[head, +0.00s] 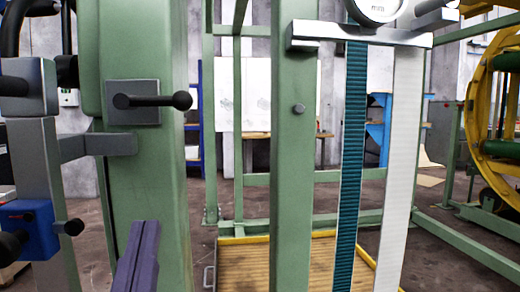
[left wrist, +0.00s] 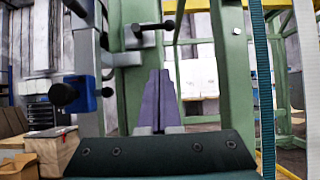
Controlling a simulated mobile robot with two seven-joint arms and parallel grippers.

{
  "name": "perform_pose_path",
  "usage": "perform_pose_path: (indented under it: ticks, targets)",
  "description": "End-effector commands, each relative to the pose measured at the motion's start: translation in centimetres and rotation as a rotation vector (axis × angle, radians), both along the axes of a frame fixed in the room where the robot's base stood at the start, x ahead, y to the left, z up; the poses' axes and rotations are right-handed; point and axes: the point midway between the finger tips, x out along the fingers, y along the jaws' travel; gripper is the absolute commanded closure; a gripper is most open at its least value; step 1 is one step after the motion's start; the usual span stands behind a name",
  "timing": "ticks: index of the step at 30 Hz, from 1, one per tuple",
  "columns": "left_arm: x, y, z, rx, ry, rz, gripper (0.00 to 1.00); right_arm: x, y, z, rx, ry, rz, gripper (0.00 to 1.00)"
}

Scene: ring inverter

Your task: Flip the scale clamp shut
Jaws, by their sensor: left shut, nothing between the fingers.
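My left gripper (head: 144,228), with purple fingers, is at the bottom left of the head view. Its fingers are together and empty; they also show in the left wrist view (left wrist: 159,76). A black lever with a ball end (head: 152,101) sticks out sideways from a grey plate on the green post, above the fingertips; it shows in the left wrist view (left wrist: 152,27) too. A blue block clamp (head: 28,228) with black knobs sits on a grey upright, left of the gripper; it also shows in the left wrist view (left wrist: 82,93). I cannot tell which one is the scale clamp.
A thick green post (head: 150,190) stands close behind the gripper. A thinner green post (head: 293,180), a teal strip (head: 350,160) and a white strip (head: 399,170) stand to the right. A yellow ring frame (head: 490,110) is at far right. A slatted platform (head: 262,268) lies below.

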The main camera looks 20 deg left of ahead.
Motion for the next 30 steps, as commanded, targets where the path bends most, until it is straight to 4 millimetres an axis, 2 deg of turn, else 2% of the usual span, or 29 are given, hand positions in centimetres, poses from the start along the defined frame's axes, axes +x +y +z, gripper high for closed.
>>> perform_pose_path:
  ticks: [9,14,27,30]
  targets:
    - [0.1,0.1,0.2,0.001,-0.001,0.001,1.00,0.0,0.2,0.1,0.006,0.000,-0.002,1.00]
    - [1.0,0.7,1.1,0.001,-0.003,0.002,1.00,0.0,0.2,0.7,0.008,0.000,-0.004,1.00]
    - [7.3,4.5,6.3,0.004,-0.005,0.002,1.00,0.0,0.3,3.2,0.009,0.000,-0.004,1.00]
    - [7.4,4.6,8.0,0.002,-0.001,0.000,1.00,0.0,0.2,4.4,0.009,0.001,-0.005,1.00]
